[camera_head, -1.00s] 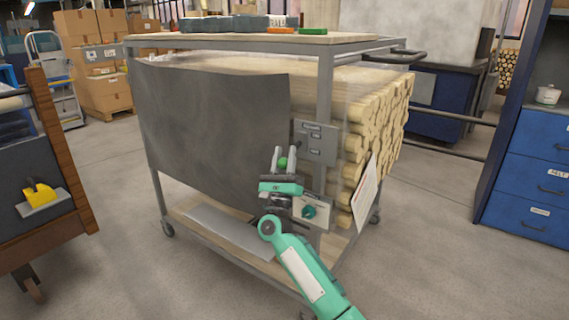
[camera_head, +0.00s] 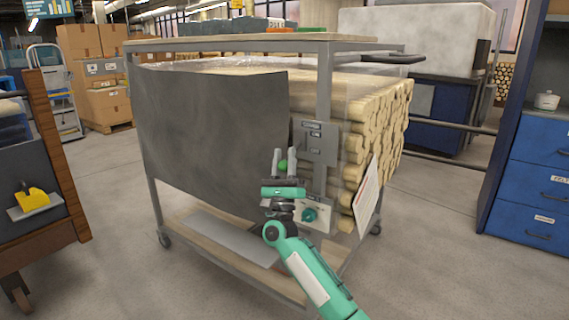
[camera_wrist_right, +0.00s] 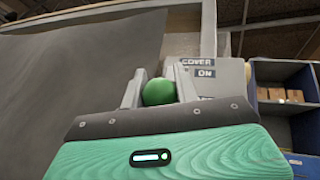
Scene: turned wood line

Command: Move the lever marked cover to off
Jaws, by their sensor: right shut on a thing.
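A grey panel (camera_head: 319,143) with plates reading COVER and ON, and a lower plate too small to read, is fixed to the cart's front corner post. It also shows in the wrist view (camera_wrist_right: 226,78), its lower plate mostly hidden. The green ball knob (camera_head: 283,166) of the lever sits left of and below the ON plate; its shaft is hidden. My right gripper (camera_head: 288,161) is shut on this knob, which shows between the fingers in the wrist view (camera_wrist_right: 158,92). My left gripper is not in view.
A second box with a teal rotary knob (camera_head: 310,215) sits just below my right gripper. A dark sheet (camera_head: 215,130) hangs left of the panel. Stacked logs (camera_head: 378,125) and a white notice (camera_head: 367,196) are to the right. Open floor lies around the cart.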

